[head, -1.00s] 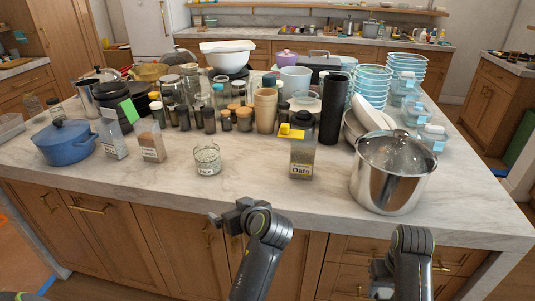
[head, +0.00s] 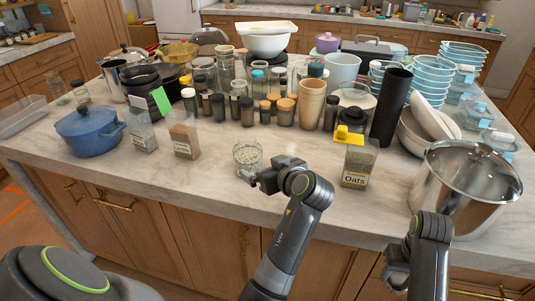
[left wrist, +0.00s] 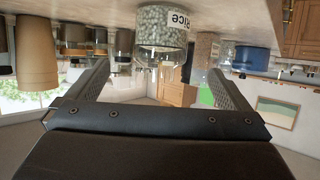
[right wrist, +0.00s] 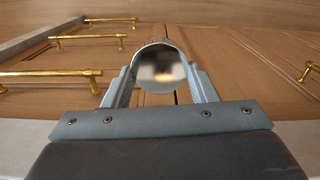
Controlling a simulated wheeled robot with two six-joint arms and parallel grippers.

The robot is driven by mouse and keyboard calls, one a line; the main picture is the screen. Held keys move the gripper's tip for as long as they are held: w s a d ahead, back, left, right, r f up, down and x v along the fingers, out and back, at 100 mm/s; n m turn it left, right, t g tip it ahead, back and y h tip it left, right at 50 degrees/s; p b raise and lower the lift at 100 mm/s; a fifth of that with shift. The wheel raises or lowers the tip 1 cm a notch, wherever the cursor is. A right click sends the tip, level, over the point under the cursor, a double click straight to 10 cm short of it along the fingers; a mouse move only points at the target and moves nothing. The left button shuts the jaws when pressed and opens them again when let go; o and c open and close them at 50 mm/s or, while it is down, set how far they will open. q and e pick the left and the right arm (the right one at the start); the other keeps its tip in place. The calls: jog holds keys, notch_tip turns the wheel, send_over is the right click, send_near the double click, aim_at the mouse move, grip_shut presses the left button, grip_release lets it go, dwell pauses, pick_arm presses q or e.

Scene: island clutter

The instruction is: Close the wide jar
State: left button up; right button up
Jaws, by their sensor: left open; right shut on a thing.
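The wide glass jar (head: 248,155) stands upright on the counter's front part, holding pale grains. No lid shows on its rim. In the upside-down left wrist view the jar (left wrist: 161,24) carries a "Rice" label and lies ahead, between the finger lines. My left gripper (head: 257,178) is open and empty, just in front of the jar; its fingers also show in the left wrist view (left wrist: 158,78). My right gripper (head: 393,275) is low in front of the counter. It is shut on a round, shiny metal lid (right wrist: 160,68), seen between its fingers in the right wrist view.
An oats container (head: 358,164) with a yellow top stands right of the jar, and a large steel pot (head: 462,190) further right. Two clear containers (head: 184,135) and a blue pot (head: 88,131) stand left. Several jars and cups crowd behind. The counter's front strip (head: 200,182) is clear.

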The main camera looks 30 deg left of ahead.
aim_at(255, 160)
pick_arm(q)
jog(key=shift+d, duration=0.1)
pick_arm(e)
jog(key=shift+d, duration=0.1)
pick_arm(q)
jog(key=p+x, duration=0.2)
jog(key=x, duration=0.4)
jog(key=shift+a+r, duration=0.1)
jog(key=shift+a, duration=0.15)
pick_arm(e)
notch_tip(255, 160, up, 2)
jog(key=shift+r, duration=0.1)
pick_arm(q)
jog(key=shift+w+a+f, duration=0.15)
jog(key=shift+f, duration=0.05)
jog(key=shift+w+a+p, duration=0.15)
jog(key=shift+a+p, duration=0.1)
jog(key=shift+p, duration=0.05)
pick_arm(e)
jog(key=shift+r, duration=0.2)
pick_arm(q)
jog(key=p+x, duration=0.1)
jog(key=x, duration=0.3)
jog(key=shift+a+p, duration=0.2)
jog(key=shift+p, duration=0.2)
pick_arm(e)
jog(key=shift+r, duration=0.85)
pick_arm(q)
jog(key=shift+w+a+f, duration=0.1)
jog(key=shift+w+a, duration=0.05)
